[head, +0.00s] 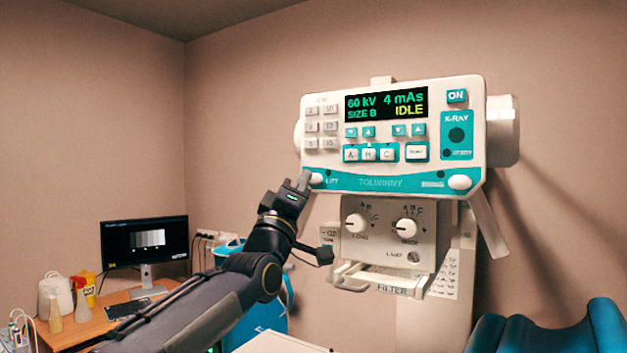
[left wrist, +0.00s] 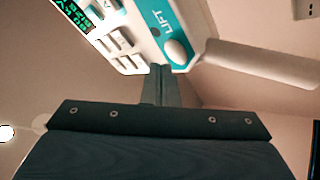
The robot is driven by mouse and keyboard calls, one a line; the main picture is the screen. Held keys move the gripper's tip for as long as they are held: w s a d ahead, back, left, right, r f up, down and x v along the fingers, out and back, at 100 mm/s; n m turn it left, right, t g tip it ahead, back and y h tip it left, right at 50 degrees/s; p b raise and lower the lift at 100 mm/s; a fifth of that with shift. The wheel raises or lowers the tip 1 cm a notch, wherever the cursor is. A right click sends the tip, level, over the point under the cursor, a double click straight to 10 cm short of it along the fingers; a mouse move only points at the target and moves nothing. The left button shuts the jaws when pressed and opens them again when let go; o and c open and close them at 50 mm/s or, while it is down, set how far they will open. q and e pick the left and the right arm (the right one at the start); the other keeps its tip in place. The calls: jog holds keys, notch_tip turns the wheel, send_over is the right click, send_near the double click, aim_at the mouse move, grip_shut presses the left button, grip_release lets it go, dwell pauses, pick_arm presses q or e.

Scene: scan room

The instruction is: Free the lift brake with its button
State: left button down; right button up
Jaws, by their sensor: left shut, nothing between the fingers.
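The white and teal control panel (head: 452,181) of the X-ray unit faces me, and its display (head: 386,104) reads 60 kV, 4 mAs, IDLE. The white oval lift button (head: 317,179) is at the panel's lower left, beside the LIFT lettering. It also shows in the left wrist view (left wrist: 176,52). My left gripper (head: 303,181) is shut and empty, its tips close to the lift button at the panel's lower left edge. In the left wrist view its fingertips (left wrist: 158,72) are just below and left of the button. I cannot tell whether they touch. My right gripper is not in view.
Below the panel is a collimator box (head: 383,234) with two knobs and a filter rail (head: 390,289). A desk (head: 75,337) with a monitor (head: 145,242) stands at the left. A blue padded seat (head: 575,328) is at the lower right.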

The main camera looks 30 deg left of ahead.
pick_arm(q)
jog(key=shift+w, duration=0.1)
jog(key=shift+w, duration=0.35)
jog(key=shift+w, duration=0.35)
dwell(0.8)
dwell(0.3)
jog(key=shift+s+f+b, duration=0.1)
jog(key=shift+s+b, duration=0.25)
jog(key=shift+b, duration=0.1)
jog(key=shift+s, duration=0.45)
jog(key=shift+b, duration=0.3)
